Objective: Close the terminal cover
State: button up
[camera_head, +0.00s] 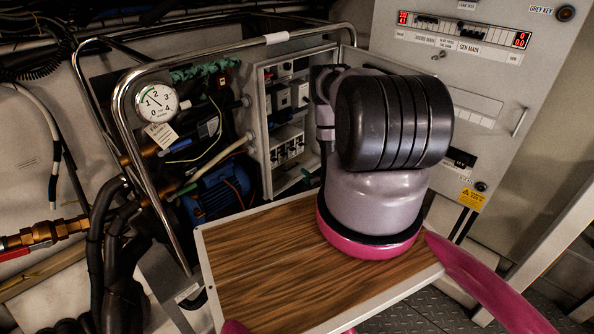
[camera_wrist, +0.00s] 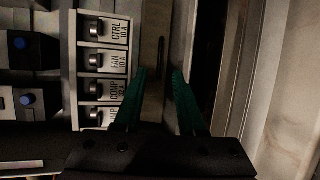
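The terminal box (camera_head: 262,120) stands open in the head view, with breakers and terminals inside. A pale grey panel (camera_head: 362,60) at its right side looks like the terminal cover, swung open; my arm hides most of it. In the wrist view, my gripper (camera_wrist: 160,74) has two green fingers spread apart, with nothing clearly held between them. They point at a pale vertical strip (camera_wrist: 158,48) just right of the labelled breaker column (camera_wrist: 102,60). I cannot tell whether the fingers touch anything.
A bent metal tube frame (camera_head: 120,110) with a pressure gauge (camera_head: 157,103) stands left of the box. A blue motor (camera_head: 215,190) sits below. A grey control cabinet (camera_head: 485,60) stands at the right. Dark hoses run at the lower left.

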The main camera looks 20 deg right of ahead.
send_near(291, 163)
jog(key=x, duration=0.5)
jog(key=shift+d+f, duration=0.35)
jog(key=shift+d, duration=0.1)
grip_shut()
